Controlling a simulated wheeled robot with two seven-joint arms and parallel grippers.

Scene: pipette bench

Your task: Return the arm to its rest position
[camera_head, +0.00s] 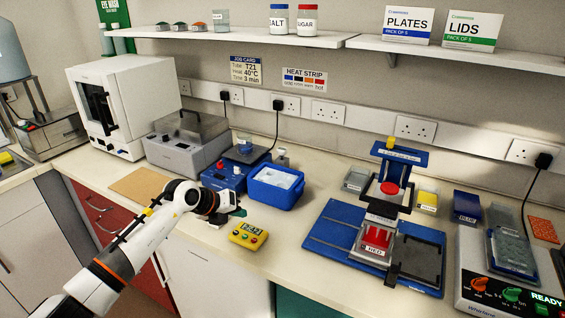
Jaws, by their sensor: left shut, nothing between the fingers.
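My left arm comes in from the lower left, white with dark joints and an orange ring. Its gripper (232,212) is over the front part of the bench (285,235), just left of the yellow timer (247,235) and in front of the blue device (224,176). The gripper is shut with nothing in it. The fingertips are small and dark in this view. I cannot tell whether they touch the bench. My right gripper is not in view.
A blue ice box (275,188) stands behind the timer. A tan board (140,186) lies left of the arm. A blue stand with a red block (376,240) is right of centre. Bare bench lies between timer and stand.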

